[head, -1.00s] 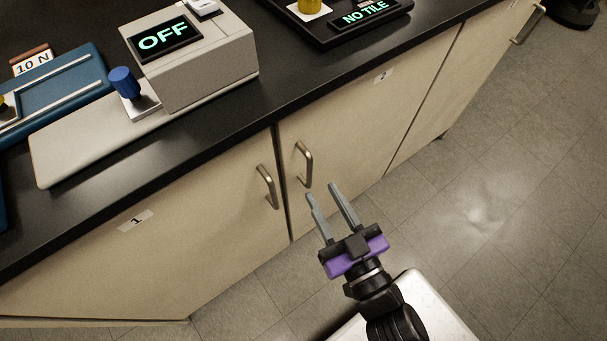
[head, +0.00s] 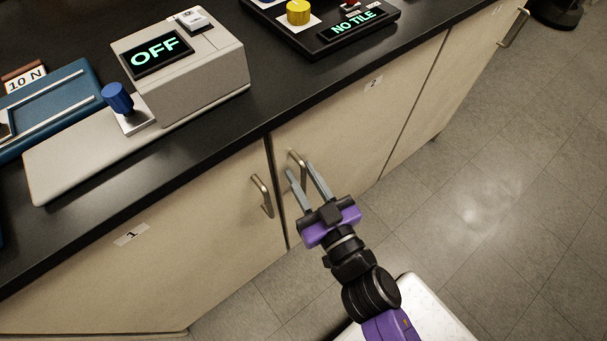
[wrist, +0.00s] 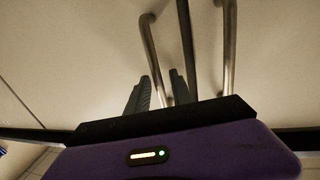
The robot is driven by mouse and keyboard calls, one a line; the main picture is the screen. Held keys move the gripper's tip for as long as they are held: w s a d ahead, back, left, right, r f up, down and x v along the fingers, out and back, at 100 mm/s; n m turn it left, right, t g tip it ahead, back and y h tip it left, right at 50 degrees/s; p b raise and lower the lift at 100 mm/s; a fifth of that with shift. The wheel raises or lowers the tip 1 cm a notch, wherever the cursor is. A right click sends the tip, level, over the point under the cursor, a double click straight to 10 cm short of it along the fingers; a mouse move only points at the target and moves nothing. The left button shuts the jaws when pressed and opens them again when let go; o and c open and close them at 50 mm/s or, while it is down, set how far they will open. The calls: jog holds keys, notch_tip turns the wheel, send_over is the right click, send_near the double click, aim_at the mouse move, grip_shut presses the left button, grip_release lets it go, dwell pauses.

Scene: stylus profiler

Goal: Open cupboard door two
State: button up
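Cupboard door two (head: 345,125) is a closed beige panel with a "2" label (head: 373,83) at its top. Its metal bar handle (head: 297,165) stands near its left edge. My gripper (head: 303,170) is open, with its two grey fingertips overlapping that handle in the head view. In the wrist view, a bar handle (wrist: 153,50), seemingly door two's, runs down between the two fingers (wrist: 160,90). The fingers are apart and not closed on it. I cannot tell whether either finger touches it.
Door one (head: 190,220), also closed, has its own handle (head: 262,195) just left, across a dark gap. The black countertop (head: 300,105) overhangs above, carrying a device reading OFF (head: 195,75) and a tray reading NO TILE (head: 325,45).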

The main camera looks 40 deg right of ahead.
grip_shut()
dwell(1.2)
